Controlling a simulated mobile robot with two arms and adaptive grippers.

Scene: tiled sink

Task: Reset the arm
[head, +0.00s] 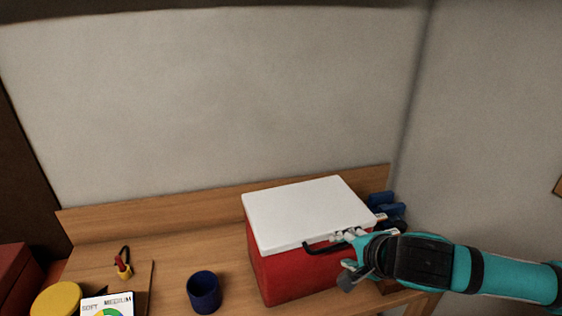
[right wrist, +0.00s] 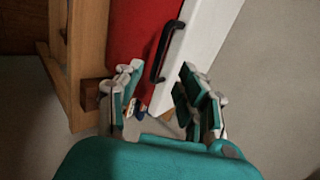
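My right gripper (head: 347,254) is at the right front side of a red box with a white lid (head: 308,212), on the right end of the wooden table. In the right wrist view my right gripper (right wrist: 158,85) has its two fingers spread apart with nothing held between them. The box's black handle (right wrist: 166,50) lies just beyond the fingertips, and it also shows in the head view (head: 322,249) at the lid's front edge. The lid is down on the red body (head: 295,277). My left gripper is not in view.
The wooden table (head: 190,246) has a raised back board against a grey wall. A dark blue cup (head: 204,291) stands left of the box. A yellow round object (head: 56,300), a labelled card (head: 107,304) and a small red-yellow item (head: 123,264) lie further left. Blue objects (head: 385,203) sit behind my right gripper.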

